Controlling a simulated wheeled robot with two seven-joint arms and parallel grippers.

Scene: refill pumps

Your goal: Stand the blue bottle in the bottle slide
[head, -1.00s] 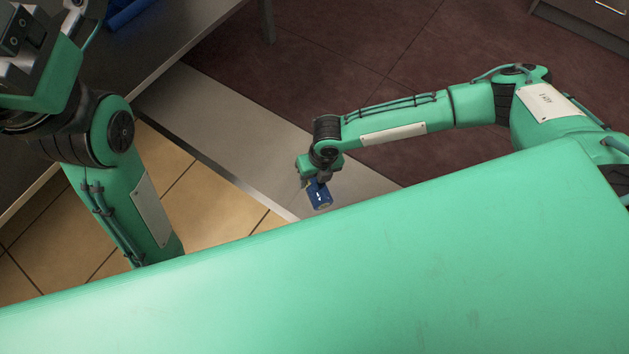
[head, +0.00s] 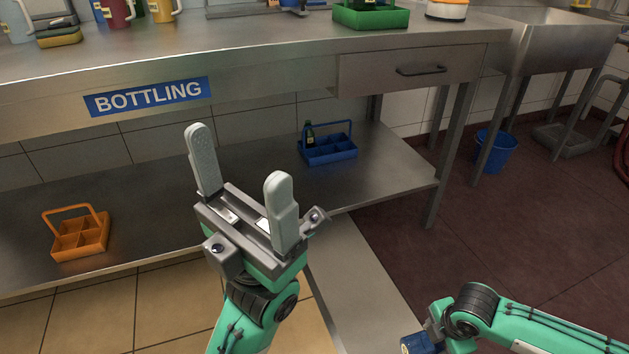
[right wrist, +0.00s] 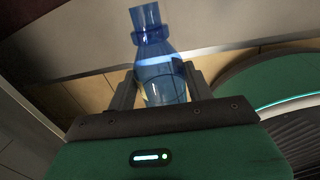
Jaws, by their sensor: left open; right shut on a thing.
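The blue bottle (right wrist: 156,62) is between the two fingers of my right gripper (right wrist: 160,85), which is shut on it. Its neck points to the top of the right wrist view. In the head view, the blue bottle (head: 412,344) shows only partly at the bottom edge, held by my right gripper (head: 432,332) low over the floor, in front of the bench. My left gripper (head: 238,172) is open and empty, fingers pointing up, in front of the lower shelf. I cannot make out the bottle slide for certain in these views.
The steel bench marked BOTTLING (head: 148,95) carries mugs (head: 115,12), a green crate (head: 372,17) and other items cut off at the top. Its lower shelf (head: 210,195) holds an orange caddy (head: 78,240) and a blue caddy (head: 330,152). A blue bucket (head: 494,150) stands right.

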